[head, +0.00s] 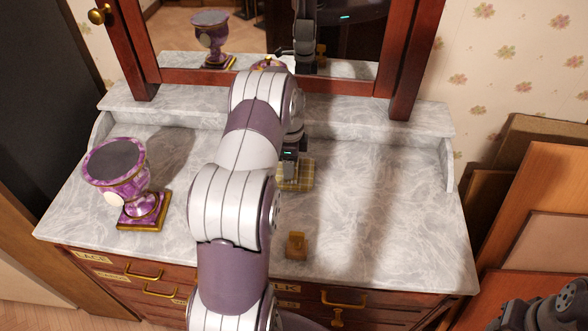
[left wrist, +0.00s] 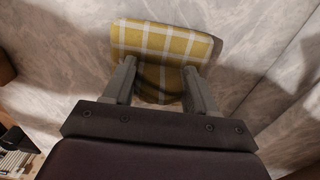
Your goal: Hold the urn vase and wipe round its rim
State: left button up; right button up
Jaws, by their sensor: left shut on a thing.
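The urn vase (head: 116,172), purple and white with gold trim and a square gold-edged foot, stands upright at the left of the marble top. Its dark top faces up. My left gripper (head: 288,163) is right of the vase, across the middle of the top, and apart from it. It is shut on a yellow checked cloth (head: 300,177). In the left wrist view the cloth (left wrist: 165,40) sits between the two fingers (left wrist: 158,78), close over the marble; I cannot tell whether it touches. My right gripper is out of view.
A small brown block (head: 296,245) stands near the front of the marble top (head: 390,220). The mirror (head: 340,45) at the back reflects the vase. Brown boards (head: 540,205) lean at the right. The right half of the top is clear. Part of my right arm (head: 545,308) shows.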

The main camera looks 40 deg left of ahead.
pick_arm(q)
jog(key=shift+r+p, duration=2.85)
jog(key=shift+r, duration=0.7)
jog(key=shift+f, duration=0.1)
